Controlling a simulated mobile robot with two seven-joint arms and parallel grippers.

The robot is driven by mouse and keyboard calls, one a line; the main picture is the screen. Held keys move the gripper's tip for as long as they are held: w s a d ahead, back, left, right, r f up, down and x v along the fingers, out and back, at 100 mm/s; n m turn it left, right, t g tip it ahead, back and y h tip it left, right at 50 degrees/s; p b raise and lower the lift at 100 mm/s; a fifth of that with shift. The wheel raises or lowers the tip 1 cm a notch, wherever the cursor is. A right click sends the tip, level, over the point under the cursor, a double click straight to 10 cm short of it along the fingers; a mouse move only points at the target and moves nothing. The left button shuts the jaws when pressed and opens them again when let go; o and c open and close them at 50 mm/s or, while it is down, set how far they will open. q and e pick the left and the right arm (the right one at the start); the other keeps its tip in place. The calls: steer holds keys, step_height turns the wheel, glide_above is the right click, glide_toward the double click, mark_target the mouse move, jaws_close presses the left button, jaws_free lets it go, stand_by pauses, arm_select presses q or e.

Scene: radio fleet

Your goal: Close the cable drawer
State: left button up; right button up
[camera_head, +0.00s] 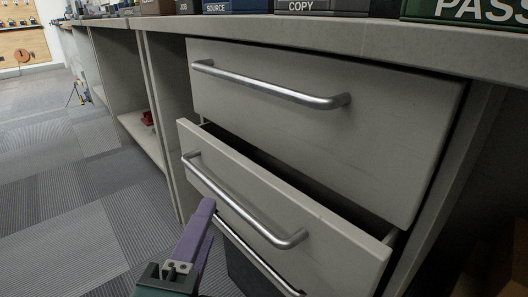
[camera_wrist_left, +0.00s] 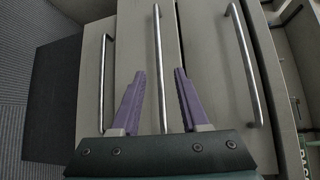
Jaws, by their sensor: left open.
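A grey cabinet under the counter has a column of drawers. The middle drawer (camera_head: 285,205) stands partly open, with a dark gap above its front. No label naming the cable drawer shows. Its silver bar handle (camera_head: 240,208) also shows in the left wrist view (camera_wrist_left: 157,50). The top drawer (camera_head: 320,115) looks closed. My left gripper (camera_head: 206,208), with purple fingers, is in front of the middle drawer, below its handle in the head view. In the left wrist view the gripper (camera_wrist_left: 160,76) is open, with that handle seen between its fingers; contact cannot be told.
A lower drawer's handle (camera_head: 255,258) shows below. The counter (camera_head: 330,37) overhangs the drawers and carries several labelled bins, including a green one (camera_head: 465,12). Open shelving (camera_head: 140,135) with a red object stands to the left.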

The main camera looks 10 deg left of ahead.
mark_target(218, 188)
arm_select(q)
steer(key=w+b, duration=0.1)
steer(key=w, duration=0.2)
steer(key=w+a+f+b, duration=0.1)
steer(key=w, duration=0.2)
steer(key=w+b, duration=0.1)
steer(key=w, duration=0.2)
steer(key=shift+a+f, duration=0.2)
jaws_close()
steer(key=shift+f+b, duration=0.1)
steer(key=shift+b, duration=0.2)
stand_by(0.8)
